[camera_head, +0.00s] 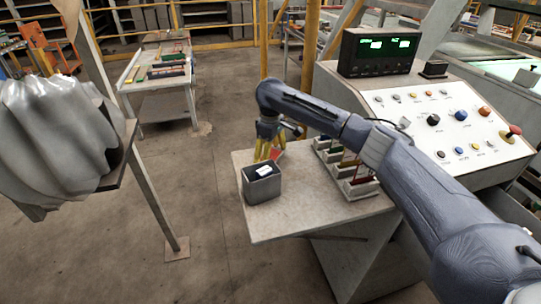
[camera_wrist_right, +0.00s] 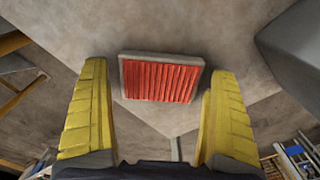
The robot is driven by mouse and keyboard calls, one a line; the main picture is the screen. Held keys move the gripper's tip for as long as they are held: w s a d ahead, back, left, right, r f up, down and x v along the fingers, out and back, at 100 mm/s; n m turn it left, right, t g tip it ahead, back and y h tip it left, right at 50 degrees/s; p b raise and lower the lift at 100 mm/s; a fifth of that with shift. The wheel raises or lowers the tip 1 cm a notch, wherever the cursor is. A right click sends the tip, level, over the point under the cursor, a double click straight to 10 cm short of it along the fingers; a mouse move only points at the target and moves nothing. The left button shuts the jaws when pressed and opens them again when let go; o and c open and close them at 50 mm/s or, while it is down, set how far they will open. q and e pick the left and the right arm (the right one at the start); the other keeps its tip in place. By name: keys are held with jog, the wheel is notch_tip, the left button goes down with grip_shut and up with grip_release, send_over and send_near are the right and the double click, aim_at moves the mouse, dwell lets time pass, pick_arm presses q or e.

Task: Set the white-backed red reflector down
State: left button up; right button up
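The reflector (camera_wrist_right: 160,79) shows its ribbed red face and a pale rim in the right wrist view. It lies over the tabletop, between and slightly beyond the fingertips. In the head view it is a small red patch (camera_head: 275,153) under the gripper, mostly hidden by the fingers. I cannot tell whether it touches the table. My right gripper (camera_wrist_right: 157,85) has its yellow fingers spread on either side of the reflector, with small gaps showing. In the head view my right gripper (camera_head: 267,150) points down over the table's far left part. My left gripper is not in view.
A grey box (camera_head: 262,190) with a dark top and white label stands near the table's (camera_head: 300,222) left edge. A white rack (camera_head: 347,170) with coloured pieces stands right of the gripper. A button console (camera_head: 450,120) rises behind. The front of the table is clear.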

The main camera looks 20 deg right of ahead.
aim_at(271, 156)
jog(key=shift+o, duration=0.2)
jog(key=shift+r, duration=0.15)
notch_tip(271, 156, up, 12)
dwell(0.5)
dwell(0.4)
